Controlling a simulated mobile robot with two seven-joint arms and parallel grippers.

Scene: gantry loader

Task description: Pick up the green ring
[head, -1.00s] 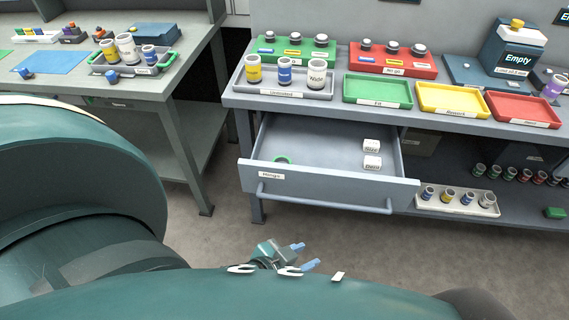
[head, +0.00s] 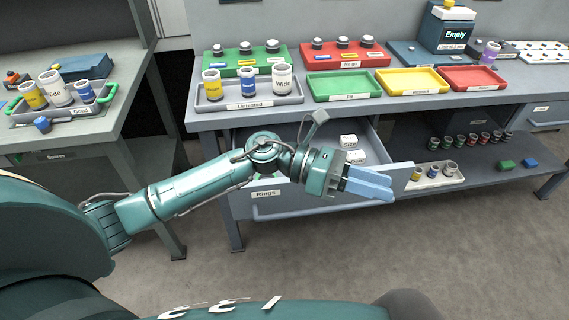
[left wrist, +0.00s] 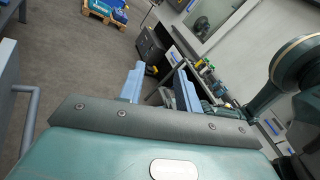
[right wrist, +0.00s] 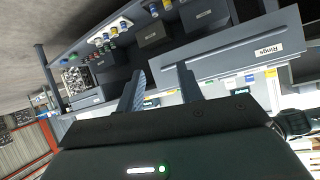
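The open drawer labelled Rings (head: 330,203) sticks out under the back table. The green ring is almost wholly hidden behind my left arm in the head view; I cannot make out its shape now. My left gripper (head: 368,184) is in front of the drawer's right part, with blue fingers pointing right. In the left wrist view its fingers (left wrist: 160,78) stand apart with nothing between them. My right gripper (right wrist: 162,72) is out of the head view; in its wrist view the fingers are apart and empty, with the drawer front (right wrist: 225,58) beyond.
Two white boxes (head: 353,148) lie in the drawer's right part. The table above holds a grey tray (head: 250,103) with several jars, and green (head: 345,87), yellow (head: 411,82) and red (head: 472,78) trays. A side table (head: 95,125) stands left.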

